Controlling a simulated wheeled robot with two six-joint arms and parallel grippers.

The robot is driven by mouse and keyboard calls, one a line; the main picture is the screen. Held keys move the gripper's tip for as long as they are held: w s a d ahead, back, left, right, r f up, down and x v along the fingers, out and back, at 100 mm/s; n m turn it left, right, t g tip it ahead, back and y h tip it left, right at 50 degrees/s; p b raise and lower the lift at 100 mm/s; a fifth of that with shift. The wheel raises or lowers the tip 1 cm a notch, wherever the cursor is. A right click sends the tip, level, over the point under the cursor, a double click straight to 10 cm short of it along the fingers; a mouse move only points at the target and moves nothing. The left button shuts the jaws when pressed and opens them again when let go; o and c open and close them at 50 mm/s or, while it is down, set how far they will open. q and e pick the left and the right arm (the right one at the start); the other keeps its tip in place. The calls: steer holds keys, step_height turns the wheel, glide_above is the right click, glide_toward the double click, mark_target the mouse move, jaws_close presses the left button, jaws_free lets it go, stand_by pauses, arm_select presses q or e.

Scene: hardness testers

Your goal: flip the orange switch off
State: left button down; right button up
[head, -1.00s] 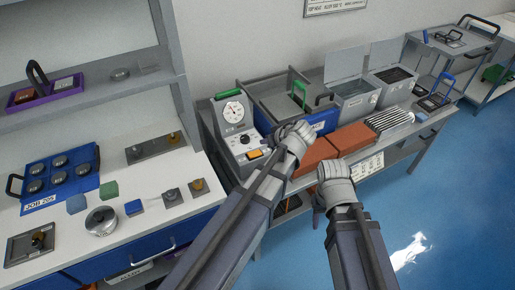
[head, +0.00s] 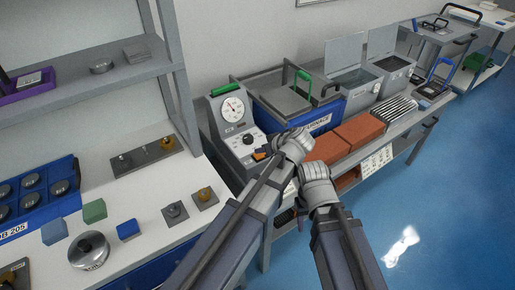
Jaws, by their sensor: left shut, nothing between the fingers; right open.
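A grey hardness tester (head: 218,118) with a round white dial, a black knob and a green handle stands at the left end of the bench. Its orange switch (head: 260,155) is low on the sloped front panel and partly covered. My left gripper (head: 278,147) is shut and empty, just right of the switch in the picture. Its fingertips are small and dark, and I cannot tell whether they touch the switch. My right gripper (head: 316,168) is open, further right in front of the bench; its fingers are mostly hidden behind its own wrist.
A blue furnace box (head: 318,122), orange-brown bricks (head: 358,134) and open grey bins (head: 356,95) stand right of the tester. A white table (head: 150,205) with blocks and a round pot is at left. The blue floor at right is clear.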

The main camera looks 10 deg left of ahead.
arm_select(q)
steer(key=shift+f, duration=0.2)
stand_by(0.3)
steer(key=shift+s+f+b, duration=0.15)
steer(key=shift+f+b, duration=0.15)
steer(key=shift+b, duration=0.1)
steer(key=shift+w+d+r, duration=0.25)
steer(key=shift+w+d, duration=0.3)
steer(key=shift+w, duration=0.1)
steer(key=shift+d+p, duration=0.1)
steer(key=shift+p, duration=0.2)
